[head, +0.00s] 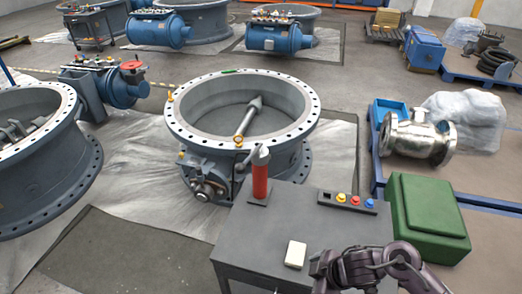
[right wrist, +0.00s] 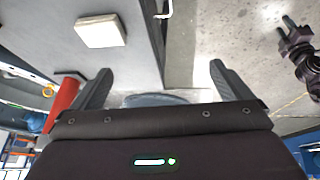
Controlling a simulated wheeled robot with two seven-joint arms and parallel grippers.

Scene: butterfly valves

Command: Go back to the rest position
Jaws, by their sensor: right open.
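My right gripper (right wrist: 160,78) is open and empty in the right wrist view. Its two dark fingers stand wide apart. A dark jointed arm of mine (head: 372,264) shows at the bottom of the head view, over the near right part of the grey worktable (head: 255,245). A white block (head: 295,254) lies on the table to its left; it also shows in the right wrist view (right wrist: 100,31). A red cylinder (head: 260,177) stands at the table's far left corner, and it shows left of the fingers in the wrist view (right wrist: 62,106).
A large valve ring (head: 185,125) stands behind the table, with a grey-tipped rod (head: 247,118) inside. A button box (head: 346,202) lies on the table's far side. A green box (head: 425,218) stands at the right. Open floor (head: 140,255) lies left of the table.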

